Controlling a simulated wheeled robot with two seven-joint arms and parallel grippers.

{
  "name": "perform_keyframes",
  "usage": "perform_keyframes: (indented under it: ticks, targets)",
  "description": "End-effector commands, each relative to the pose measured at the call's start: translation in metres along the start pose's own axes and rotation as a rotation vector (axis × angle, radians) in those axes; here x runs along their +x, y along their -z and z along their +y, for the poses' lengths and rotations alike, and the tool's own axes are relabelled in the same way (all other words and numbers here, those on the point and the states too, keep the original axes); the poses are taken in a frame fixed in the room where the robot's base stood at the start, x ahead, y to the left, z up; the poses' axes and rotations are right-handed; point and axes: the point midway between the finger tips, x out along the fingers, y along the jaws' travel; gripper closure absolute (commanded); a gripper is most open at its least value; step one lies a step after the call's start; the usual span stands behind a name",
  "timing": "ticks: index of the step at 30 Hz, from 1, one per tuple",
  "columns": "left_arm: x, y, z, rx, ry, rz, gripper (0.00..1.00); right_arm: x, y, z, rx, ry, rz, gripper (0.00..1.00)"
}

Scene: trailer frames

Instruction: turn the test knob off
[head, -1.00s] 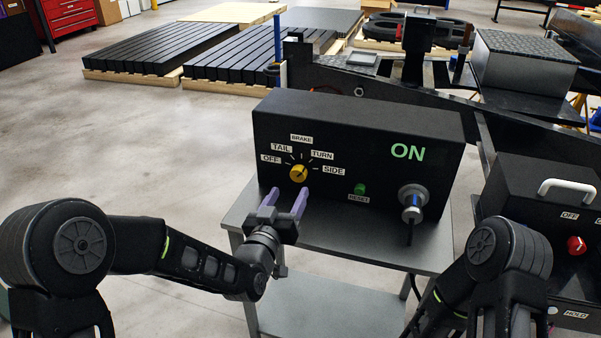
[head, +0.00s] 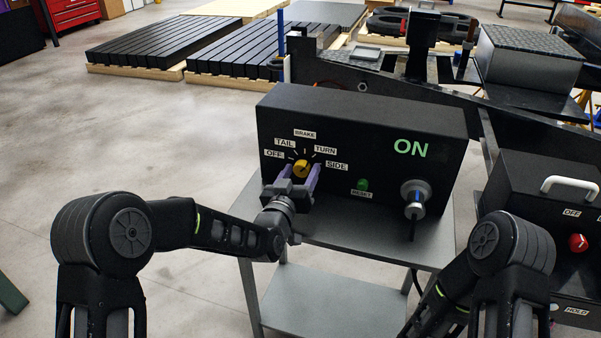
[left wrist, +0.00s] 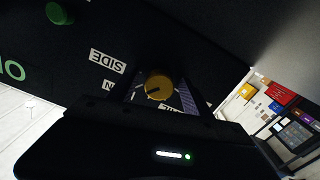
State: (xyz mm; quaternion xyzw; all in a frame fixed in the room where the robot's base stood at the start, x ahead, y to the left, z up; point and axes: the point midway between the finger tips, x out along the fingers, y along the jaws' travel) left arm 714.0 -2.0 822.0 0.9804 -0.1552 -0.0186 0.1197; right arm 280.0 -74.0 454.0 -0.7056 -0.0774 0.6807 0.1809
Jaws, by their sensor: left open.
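The yellow test knob (head: 301,169) sits on the black test box (head: 360,130), ringed by the labels OFF, TAIL, BRAKE, TURN and SIDE. In the left wrist view the knob (left wrist: 158,87) shows a dark pointer mark, apparently toward the TURN label. My left gripper (head: 292,178) is open at the box front, its purple fingers on either side of and slightly below the knob. I cannot tell whether they touch it. The OFF label (head: 273,154) is left of the knob. My right gripper is out of view.
A green reset button (head: 362,184) and a plug-like connector (head: 413,196) are right of the knob. The box stands on a grey cart (head: 380,245). A second black box (head: 545,220) with a red knob stands at the right. Open floor lies left.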

Motion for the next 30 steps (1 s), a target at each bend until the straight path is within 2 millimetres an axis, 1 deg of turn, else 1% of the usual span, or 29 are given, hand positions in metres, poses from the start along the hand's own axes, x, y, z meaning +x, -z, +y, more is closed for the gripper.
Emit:
perform_keyframes:
  ticks: [5,26,30]
  targets:
    - [-0.0002,-0.0003,0.0,0.0,0.0,-0.001,0.42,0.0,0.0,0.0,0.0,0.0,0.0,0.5]
    - [-0.0005,-0.0005,-0.0001,0.0,0.0,-0.001,0.99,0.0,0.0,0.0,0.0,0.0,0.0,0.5]
    - [-0.0006,-0.0006,-0.0002,-0.001,0.0,-0.001,1.0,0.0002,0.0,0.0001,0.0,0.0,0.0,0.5]
